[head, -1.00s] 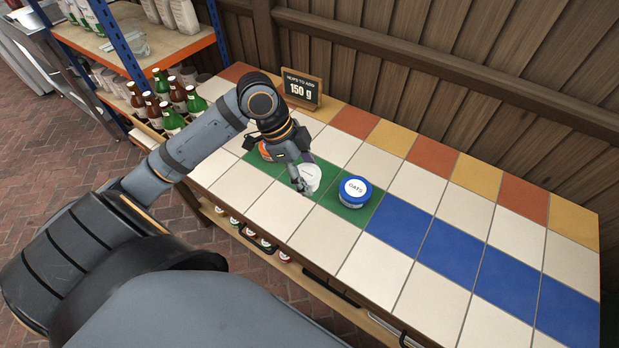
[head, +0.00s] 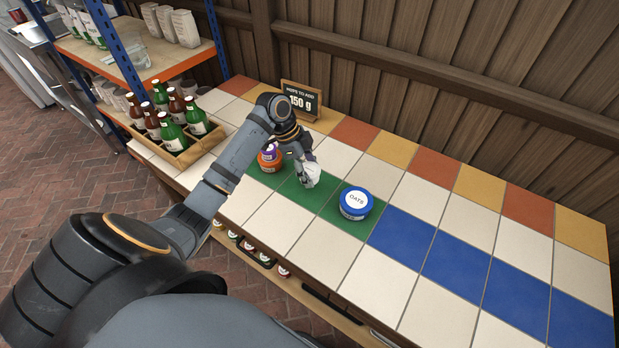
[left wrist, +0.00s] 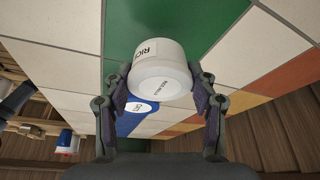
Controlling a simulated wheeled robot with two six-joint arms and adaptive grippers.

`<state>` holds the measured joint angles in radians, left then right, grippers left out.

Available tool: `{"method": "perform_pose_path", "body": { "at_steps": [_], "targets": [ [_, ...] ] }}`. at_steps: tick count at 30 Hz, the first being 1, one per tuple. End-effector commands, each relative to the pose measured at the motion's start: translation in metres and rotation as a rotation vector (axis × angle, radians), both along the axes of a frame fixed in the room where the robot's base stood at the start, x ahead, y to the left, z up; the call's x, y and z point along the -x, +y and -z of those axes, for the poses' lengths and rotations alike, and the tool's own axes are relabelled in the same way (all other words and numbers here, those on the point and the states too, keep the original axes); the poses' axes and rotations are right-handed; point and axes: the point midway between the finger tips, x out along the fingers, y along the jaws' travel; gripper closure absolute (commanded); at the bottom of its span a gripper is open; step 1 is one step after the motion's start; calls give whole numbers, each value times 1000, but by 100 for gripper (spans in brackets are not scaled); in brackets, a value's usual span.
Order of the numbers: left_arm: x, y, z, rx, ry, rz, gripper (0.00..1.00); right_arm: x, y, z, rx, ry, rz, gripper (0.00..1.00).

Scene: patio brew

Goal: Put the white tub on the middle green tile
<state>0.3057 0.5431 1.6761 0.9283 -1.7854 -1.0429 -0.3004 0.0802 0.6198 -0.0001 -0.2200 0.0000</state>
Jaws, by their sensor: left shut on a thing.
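The white tub (head: 312,174) is between the fingers of my left gripper (head: 305,164), which is shut on it. It is at the middle green tile (head: 292,191); whether it touches the tile or hangs just above it I cannot tell. In the left wrist view, the tub (left wrist: 160,70) shows its lid and a side label starting "RIC", with the left gripper's fingers (left wrist: 163,97) on both sides and green tile (left wrist: 190,22) beyond. The fingers hide part of the tub in the head view. My right gripper is not in view.
A blue oats tub (head: 355,204) stands on the right green tile (head: 338,224). An orange tub with a purple item on top (head: 270,162) stands on the left green tile. A bottle crate (head: 201,149) and a sign (head: 301,98) stand farther back. Blue tiles (head: 455,262) at right are clear.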

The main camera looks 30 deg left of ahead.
Motion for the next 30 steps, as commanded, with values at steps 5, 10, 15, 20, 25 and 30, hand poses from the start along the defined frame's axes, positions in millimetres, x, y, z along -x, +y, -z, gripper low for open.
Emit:
{"method": "perform_pose_path", "body": {
  "at_steps": [5, 10, 15, 20, 25, 30],
  "targets": [
    [-3, 2, 3, -1, -1, -2, 69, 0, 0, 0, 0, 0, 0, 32],
    [-5, 3, 27, 0, 4, -1, 69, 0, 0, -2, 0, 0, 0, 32],
    [-5, 3, 38, -1, -1, 0, 69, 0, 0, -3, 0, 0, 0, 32],
    [-5, 3, 39, -1, -1, 0, 69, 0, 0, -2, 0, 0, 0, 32],
    [-5, 3, 41, -1, -1, 0, 33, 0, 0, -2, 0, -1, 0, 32],
    [-5, 3, 41, -1, -1, 0, 19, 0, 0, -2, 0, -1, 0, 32]
  ]
}}
